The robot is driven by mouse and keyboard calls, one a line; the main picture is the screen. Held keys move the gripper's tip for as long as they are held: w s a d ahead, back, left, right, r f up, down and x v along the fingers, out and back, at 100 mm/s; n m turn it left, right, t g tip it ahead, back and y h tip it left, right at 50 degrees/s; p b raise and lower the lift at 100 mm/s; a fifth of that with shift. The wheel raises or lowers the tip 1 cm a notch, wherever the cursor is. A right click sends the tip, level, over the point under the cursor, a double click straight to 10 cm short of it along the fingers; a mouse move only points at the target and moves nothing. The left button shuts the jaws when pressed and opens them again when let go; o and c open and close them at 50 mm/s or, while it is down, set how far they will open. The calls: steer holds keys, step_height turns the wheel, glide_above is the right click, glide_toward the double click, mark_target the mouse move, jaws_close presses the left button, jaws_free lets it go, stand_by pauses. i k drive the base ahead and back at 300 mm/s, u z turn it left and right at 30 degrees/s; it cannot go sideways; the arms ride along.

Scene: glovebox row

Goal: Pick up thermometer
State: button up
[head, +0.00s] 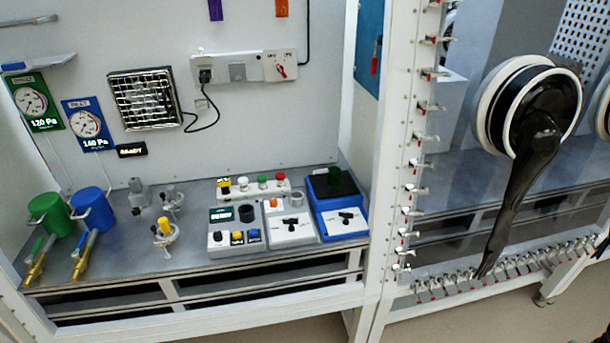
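I cannot make out a thermometer for certain in the head view. Several small instruments stand on the grey bench, too small to tell apart fully. They include a small stand with a yellow top (164,230) and a grey device (138,193) behind it. My gripper is not in view.
The grey bench (190,262) holds a green canister (48,212), a blue canister (90,208), a white button strip (253,188) and a blue device (338,205). A white post with clamps (403,170) divides it from a black glove (528,165) on a round port at right.

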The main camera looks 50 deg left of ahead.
mark_target(224, 183)
steer(key=z, duration=0.35)
steer(key=k, duration=2.4)
steer(key=u, duration=2.55)
steer(key=i, duration=1.05)
